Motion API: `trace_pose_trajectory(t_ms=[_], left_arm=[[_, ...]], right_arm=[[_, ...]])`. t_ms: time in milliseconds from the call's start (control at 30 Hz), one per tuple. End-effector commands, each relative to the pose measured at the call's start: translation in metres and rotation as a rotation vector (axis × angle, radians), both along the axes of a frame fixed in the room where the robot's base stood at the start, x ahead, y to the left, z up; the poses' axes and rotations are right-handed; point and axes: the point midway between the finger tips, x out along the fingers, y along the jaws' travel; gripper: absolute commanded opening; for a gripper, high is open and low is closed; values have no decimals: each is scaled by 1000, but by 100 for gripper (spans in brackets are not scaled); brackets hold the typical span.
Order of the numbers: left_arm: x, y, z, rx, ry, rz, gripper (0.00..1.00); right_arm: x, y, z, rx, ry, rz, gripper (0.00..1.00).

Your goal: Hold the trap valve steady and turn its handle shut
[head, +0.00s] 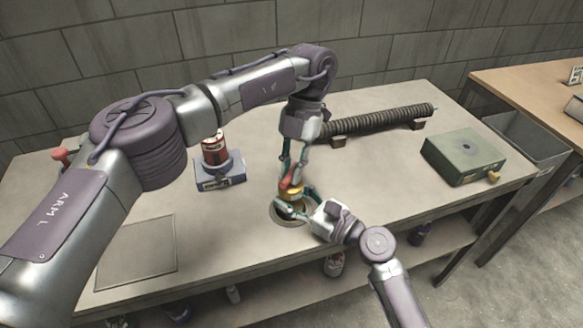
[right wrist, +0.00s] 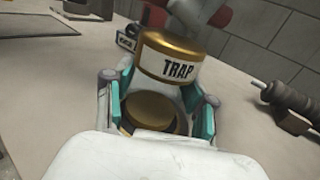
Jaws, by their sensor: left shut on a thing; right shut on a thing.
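The trap valve (head: 291,191) is a brass body with a red handle (head: 288,183), standing over a round ring set in the workbench. My left gripper (head: 290,177) comes down from above and is shut on the red handle. My right gripper (head: 289,203) reaches in from the lower right and is shut on the valve body. In the right wrist view its teal pads flank a lower brass part (right wrist: 150,108). The fingers partly hide the valve in the head view.
A red can-like device on a blue-grey base (head: 221,181) stands left of the valve. A ribbed tube (head: 378,120) lies behind, and a green box (head: 463,156) sits at right. A flat square plate (head: 137,252) lies at front left. The bench between these is clear.

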Motion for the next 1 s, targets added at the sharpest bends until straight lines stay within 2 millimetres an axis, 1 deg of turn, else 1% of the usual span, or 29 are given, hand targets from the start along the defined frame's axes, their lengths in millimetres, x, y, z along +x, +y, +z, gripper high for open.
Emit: trace_pose_trajectory(t_ms=[433,467,600,867,1000], left_arm=[[1,1,0,2,-4,-9,0],[1,1,0,2,-3,-9,17],[1,1,0,2,-3,-9,41],[0,0,0,0,-1,-9,42],[3,-2,7,1,-2,-9,42]], right_arm=[[-1,0,0,0,1,2,14],[-1,0,0,0,1,2,14],[-1,0,0,0,1,2,14],[0,0,0,-1,1,1,14],[0,0,0,-1,1,1,14]])
